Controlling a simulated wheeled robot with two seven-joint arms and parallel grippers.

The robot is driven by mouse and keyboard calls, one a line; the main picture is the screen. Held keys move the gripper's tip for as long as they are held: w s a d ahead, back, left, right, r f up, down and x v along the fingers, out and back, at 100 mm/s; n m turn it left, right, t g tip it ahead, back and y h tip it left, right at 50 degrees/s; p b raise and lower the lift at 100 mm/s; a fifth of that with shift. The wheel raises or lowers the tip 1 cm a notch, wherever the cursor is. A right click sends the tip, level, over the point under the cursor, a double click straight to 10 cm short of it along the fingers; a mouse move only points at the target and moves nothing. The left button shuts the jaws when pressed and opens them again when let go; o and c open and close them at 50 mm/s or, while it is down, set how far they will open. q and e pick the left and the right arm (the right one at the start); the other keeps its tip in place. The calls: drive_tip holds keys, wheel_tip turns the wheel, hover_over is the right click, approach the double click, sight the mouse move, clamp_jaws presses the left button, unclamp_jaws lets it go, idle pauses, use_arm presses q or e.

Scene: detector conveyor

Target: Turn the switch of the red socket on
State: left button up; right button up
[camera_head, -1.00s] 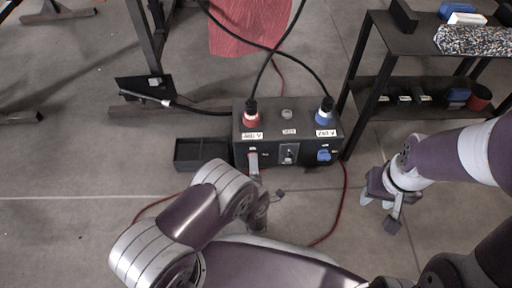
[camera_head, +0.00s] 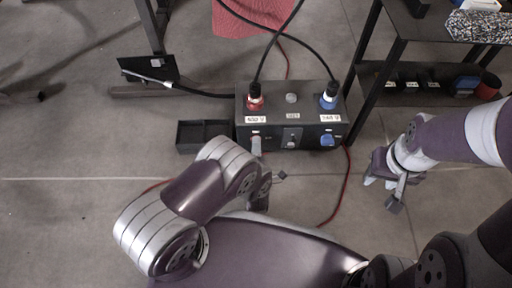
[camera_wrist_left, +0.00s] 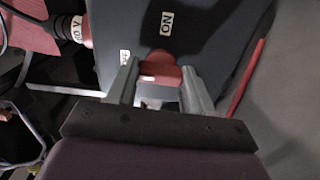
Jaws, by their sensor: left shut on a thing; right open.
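The black socket box (camera_head: 268,132) stands on the floor. Its red socket (camera_head: 254,102), labelled 400 V, has a plug with a black cable in it. My left gripper (camera_head: 257,148) is at the box's front below this socket and largely covers the switch there. In the left wrist view, the red switch (camera_wrist_left: 160,66) sits between the two fingers of my left gripper (camera_wrist_left: 158,86), which is shut on it. An ON label (camera_wrist_left: 167,22) lies beyond the switch, and a smaller label lies to its left. My right gripper (camera_head: 383,186) is open and empty, away from the box.
The blue socket (camera_head: 329,99) has its own plug, with a blue switch (camera_head: 328,140) below it. A black open tray (camera_head: 206,124) adjoins the box on the left. A dark shelf (camera_head: 364,112) stands on the right. Cables run over the floor.

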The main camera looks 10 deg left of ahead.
use_arm(q)
drive_tip(key=shift+m+b, duration=1.3)
drive_tip(key=shift+m, duration=7.4)
drive_tip(key=o, duration=1)
drive_tip(key=shift+o, duration=0.2)
